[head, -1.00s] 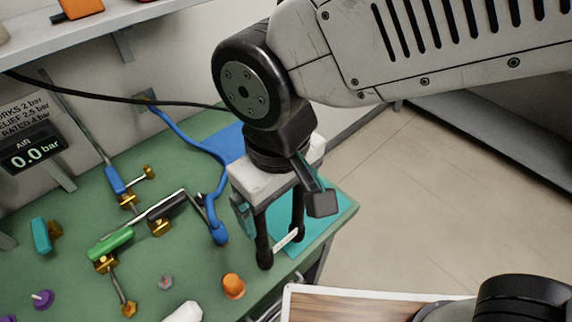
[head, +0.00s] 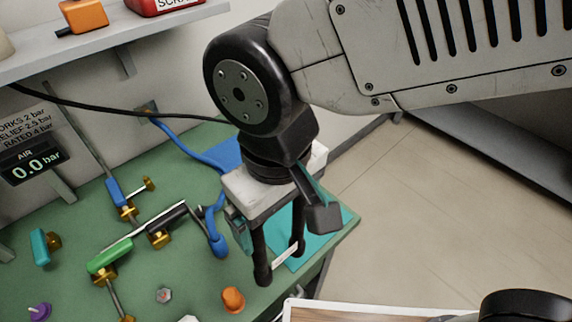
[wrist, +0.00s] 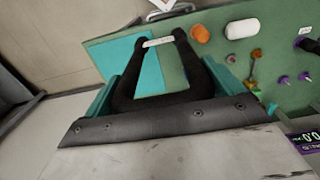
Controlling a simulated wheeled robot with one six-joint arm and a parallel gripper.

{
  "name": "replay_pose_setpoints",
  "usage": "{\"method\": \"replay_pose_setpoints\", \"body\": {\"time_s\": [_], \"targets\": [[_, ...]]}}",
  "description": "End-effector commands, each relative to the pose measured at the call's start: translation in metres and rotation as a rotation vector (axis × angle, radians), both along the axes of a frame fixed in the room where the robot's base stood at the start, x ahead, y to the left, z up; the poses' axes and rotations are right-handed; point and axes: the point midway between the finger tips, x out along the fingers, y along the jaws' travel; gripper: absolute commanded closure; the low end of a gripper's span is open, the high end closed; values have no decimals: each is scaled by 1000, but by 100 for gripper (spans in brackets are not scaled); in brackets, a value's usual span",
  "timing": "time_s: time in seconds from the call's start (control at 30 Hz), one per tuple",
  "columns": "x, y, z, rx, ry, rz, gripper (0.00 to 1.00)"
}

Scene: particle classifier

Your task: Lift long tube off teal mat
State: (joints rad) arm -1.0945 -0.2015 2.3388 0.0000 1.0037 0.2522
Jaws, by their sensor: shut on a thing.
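The long tube (head: 285,257) is a thin pale rod held between the two dark fingertips of my gripper (head: 280,262). In the wrist view the tube (wrist: 158,42) spans the gap between the fingertips of my gripper (wrist: 158,41), which is shut on it. The teal mat (head: 325,232) lies at the bench's right corner, behind and beside the fingers. The mat also shows in the wrist view (wrist: 125,58), with the tube over its edge side. The tube looks raised above the bench, but the exact height is hard to tell.
An orange knob (head: 232,299) stands on the green bench left of the gripper. A blue hose (head: 217,235) and brass valve fittings (head: 160,238) lie further left. Open floor (head: 400,200) is to the right.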

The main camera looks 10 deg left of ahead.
Motion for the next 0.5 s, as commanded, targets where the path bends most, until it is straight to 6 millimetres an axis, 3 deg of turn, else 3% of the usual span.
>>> {"method": "replay_pose_setpoints", "body": {"time_s": [0.5], "targets": [[0, 0, 25, 1, -1, 0, 49]]}}
